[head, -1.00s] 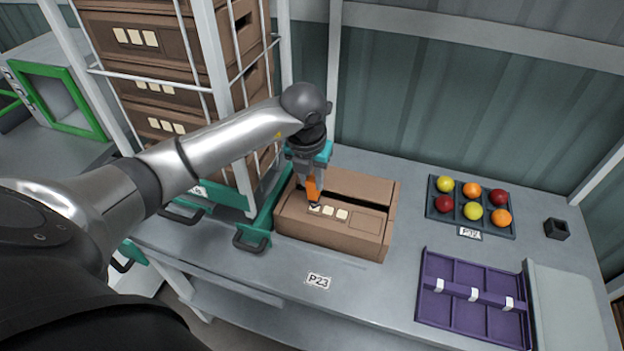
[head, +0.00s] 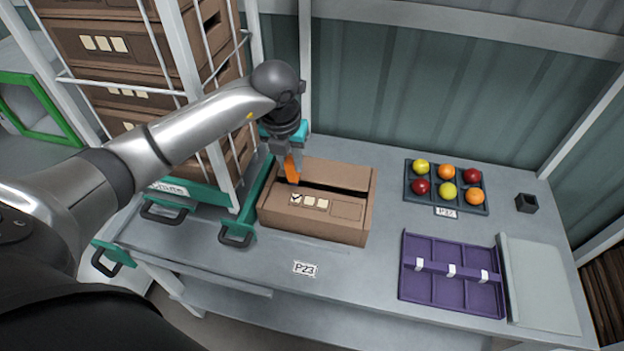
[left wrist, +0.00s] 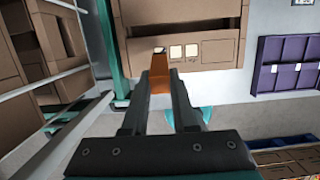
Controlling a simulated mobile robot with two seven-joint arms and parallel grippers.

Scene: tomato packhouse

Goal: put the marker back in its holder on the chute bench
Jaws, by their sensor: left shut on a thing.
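My left gripper (head: 290,156) is shut on the orange marker (head: 292,168), which points down and sits just above the brown carton (head: 345,235). In the left wrist view the marker (left wrist: 160,75) is between the two fingers (left wrist: 159,92). The carton's label squares include one at the left with a tick mark. A small dark square cup (head: 527,203), which looks like the marker holder, stands at the right back of the bench (head: 350,275), far from the gripper. My right gripper is not in view.
A pale flat panel (head: 540,285) lies at right. A caged stack of brown crates (head: 110,75) stands at left.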

